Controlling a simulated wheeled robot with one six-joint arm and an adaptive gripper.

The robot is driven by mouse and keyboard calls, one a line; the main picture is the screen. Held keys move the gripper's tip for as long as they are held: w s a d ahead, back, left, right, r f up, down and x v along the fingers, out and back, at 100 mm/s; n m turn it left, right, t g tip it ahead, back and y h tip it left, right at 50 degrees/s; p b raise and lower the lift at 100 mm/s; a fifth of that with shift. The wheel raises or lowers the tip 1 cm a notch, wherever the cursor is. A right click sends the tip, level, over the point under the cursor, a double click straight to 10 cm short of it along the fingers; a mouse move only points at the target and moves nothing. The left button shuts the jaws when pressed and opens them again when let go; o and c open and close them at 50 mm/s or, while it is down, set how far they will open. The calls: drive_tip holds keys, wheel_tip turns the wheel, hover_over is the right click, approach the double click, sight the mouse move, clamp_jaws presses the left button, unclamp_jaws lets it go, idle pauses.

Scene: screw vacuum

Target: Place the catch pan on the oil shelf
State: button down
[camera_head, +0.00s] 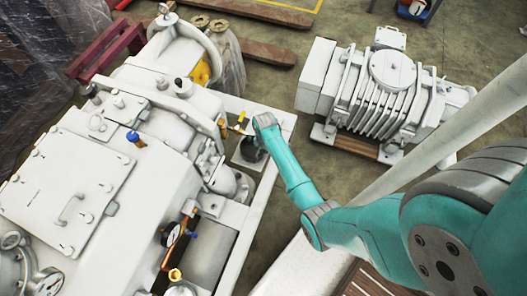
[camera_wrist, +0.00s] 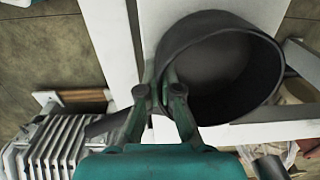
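The catch pan (camera_wrist: 238,30), a dark grey round open vessel, fills the upper right of the wrist view. In the head view its dark side (camera_head: 247,150) shows low beside the big white machine, partly hidden by my arm. My gripper (camera_wrist: 160,80) has one finger on each side of the pan's near wall and looks closed on it. In the head view my gripper (camera_head: 263,121) is seen from above and its fingers are hidden. A pale flat surface (camera_wrist: 155,20) lies below the pan; it may be the oil shelf. Contact between pan and surface cannot be told.
The big white machine (camera_head: 75,185) fills the left, with a yellow-handled valve (camera_head: 239,121) close to my gripper. A ribbed white pump (camera_head: 388,90) stands on a wooden pallet (camera_head: 355,146) at right. Bare floor (camera_head: 282,75) lies between them.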

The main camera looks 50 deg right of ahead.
drive_tip(key=shift+f, duration=0.15)
drive_tip(key=c, duration=1.3)
unclamp_jaws()
